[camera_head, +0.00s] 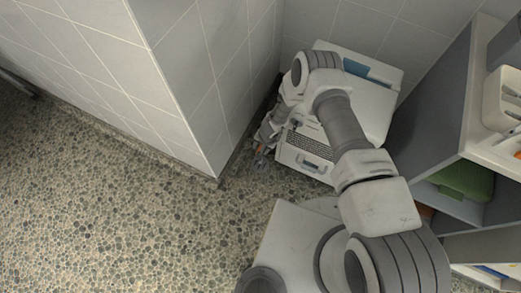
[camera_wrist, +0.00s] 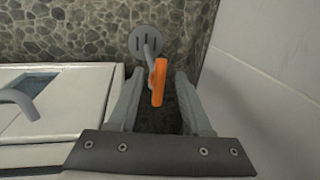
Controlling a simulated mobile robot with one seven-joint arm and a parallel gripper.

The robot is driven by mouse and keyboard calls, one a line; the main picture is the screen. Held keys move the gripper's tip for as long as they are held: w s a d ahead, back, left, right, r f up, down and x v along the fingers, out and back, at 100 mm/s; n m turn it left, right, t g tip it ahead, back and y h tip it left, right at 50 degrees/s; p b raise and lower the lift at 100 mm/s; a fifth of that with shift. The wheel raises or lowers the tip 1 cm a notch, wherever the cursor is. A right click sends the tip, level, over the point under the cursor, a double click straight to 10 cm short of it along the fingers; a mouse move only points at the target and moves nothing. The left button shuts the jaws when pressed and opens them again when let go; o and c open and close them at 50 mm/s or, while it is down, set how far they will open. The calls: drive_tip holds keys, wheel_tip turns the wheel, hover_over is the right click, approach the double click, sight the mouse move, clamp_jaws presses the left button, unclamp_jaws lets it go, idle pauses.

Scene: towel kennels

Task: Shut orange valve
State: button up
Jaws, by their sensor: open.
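The orange valve (camera_wrist: 158,84) shows in the wrist view as an orange lever on a thin grey pipe (camera_wrist: 149,48). The pipe meets a round, slotted grey plate (camera_wrist: 140,38) at the floor. My gripper (camera_wrist: 157,76) is open, with one finger on each side of the orange lever in the picture. Gaps show on both sides; I cannot tell how far the lever is in depth. In the head view, a small orange patch (camera_head: 262,152) shows beside my gripper (camera_head: 259,158), low between the wall and the white unit.
A white unit (camera_head: 303,172) with a grille and grey handle stands right of my gripper; it is at left in the wrist view (camera_wrist: 85,95). A tiled wall (camera_head: 190,75) closes the other side. Shelving (camera_head: 455,120) stands at right. Pebbled floor (camera_head: 110,210) is clear at left.

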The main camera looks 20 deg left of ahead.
drive_tip(key=shift+f, duration=0.25)
clamp_jaws()
